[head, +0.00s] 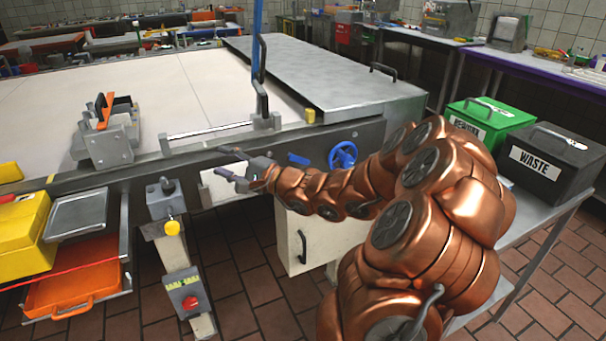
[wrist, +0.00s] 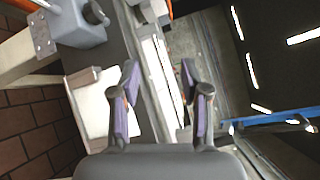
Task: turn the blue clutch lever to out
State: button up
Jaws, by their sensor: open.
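A small blue lever (head: 298,159), which looks like the clutch lever, sticks out from the front face of the conveyor table, just left of a blue handwheel (head: 343,155). My gripper (head: 222,162) is open and empty, left of the lever and in front of the table's edge. My copper arm passes close below the lever and partly hides the area around the handwheel. In the wrist view the open fingers (wrist: 158,72) have nothing between them. A blue bar (wrist: 270,118) lies at right there; I cannot tell whether it is the lever. Any out marking is too small to read.
A control box (head: 163,198) with a yellow knob stands left of my gripper. A white cabinet (head: 310,240) with a black handle is below.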

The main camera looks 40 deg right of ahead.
jog(key=s+d+f+m+t+h+b, duration=0.1)
jog(key=d+f+m+h, duration=0.25)
jog(key=d, duration=0.35)
jog(key=s+d+f+m+h+b, duration=0.1)
jog(key=d+f+m+h, duration=0.25)
jog(key=d, duration=0.45)
jog(key=m+g+h, duration=0.2)
jog(key=m+h, duration=0.1)
jog(key=h, duration=0.2)
send_near(304, 162)
jog(key=w, duration=0.1)
jog(key=shift+x, duration=4.1)
jog(key=shift+d+r, duration=0.1)
jog(key=shift+d, duration=0.1)
grip_shut()
